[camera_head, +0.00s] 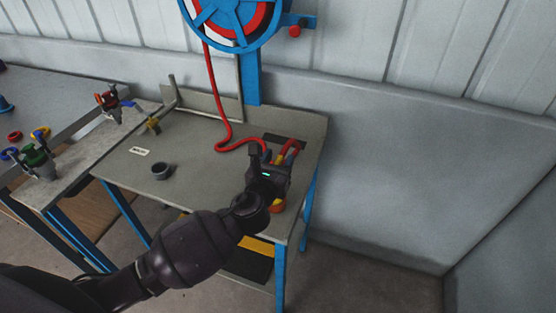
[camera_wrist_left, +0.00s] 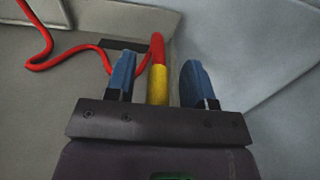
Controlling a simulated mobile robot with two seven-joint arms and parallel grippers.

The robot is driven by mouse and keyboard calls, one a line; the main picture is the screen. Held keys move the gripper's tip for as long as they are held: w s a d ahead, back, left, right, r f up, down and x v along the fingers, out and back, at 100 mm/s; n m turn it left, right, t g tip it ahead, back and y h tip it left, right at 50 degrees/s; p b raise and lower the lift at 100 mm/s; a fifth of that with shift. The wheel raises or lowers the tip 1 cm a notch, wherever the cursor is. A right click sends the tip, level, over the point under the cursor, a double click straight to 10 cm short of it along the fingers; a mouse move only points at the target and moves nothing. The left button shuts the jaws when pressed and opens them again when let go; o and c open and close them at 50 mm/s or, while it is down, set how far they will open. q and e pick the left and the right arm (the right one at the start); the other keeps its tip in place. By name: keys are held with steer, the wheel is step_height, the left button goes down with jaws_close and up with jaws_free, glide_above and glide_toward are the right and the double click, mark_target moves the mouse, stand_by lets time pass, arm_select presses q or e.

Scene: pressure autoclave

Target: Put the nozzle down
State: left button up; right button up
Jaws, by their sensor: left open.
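The nozzle (camera_head: 281,158) is a yellow piece with a red end, on the right part of the grey work table, joined to a red hose (camera_head: 222,120). In the left wrist view, the yellow nozzle (camera_wrist_left: 158,86) stands between the two blue fingers, with visible gaps on both sides. My left gripper (camera_head: 272,157) is open around it, and its fingers also show in the wrist view (camera_wrist_left: 160,78). The gripper body hides the nozzle's lower part. An orange-red piece (camera_head: 278,206) shows just below the gripper. My right gripper is not in view.
The grey table (camera_head: 205,150) has a raised back edge and a small dark cup (camera_head: 161,171) on it. A blue hose reel (camera_head: 232,18) stands behind. A side bench at left holds a green tool (camera_head: 37,156). A wall closes off the right side.

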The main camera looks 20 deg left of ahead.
arm_select(q)
steer(key=s, duration=1.2)
steer(key=shift+a+r, duration=0.15)
steer(key=shift+a, duration=0.05)
steer(key=s+a+f+n+g, duration=0.3)
steer(key=s+a+f+n, duration=0.2)
steer(key=n, duration=1.2)
steer(key=s+a+f+n+g, duration=0.3)
steer(key=s+f+n, duration=0.7)
steer(key=n, duration=0.8)
step_height(320, 180, down, 4)
steer(key=shift+s+a+r+g+y, duration=0.2)
steer(key=shift+a+g+y, duration=0.15)
steer(key=shift+a, duration=0.8)
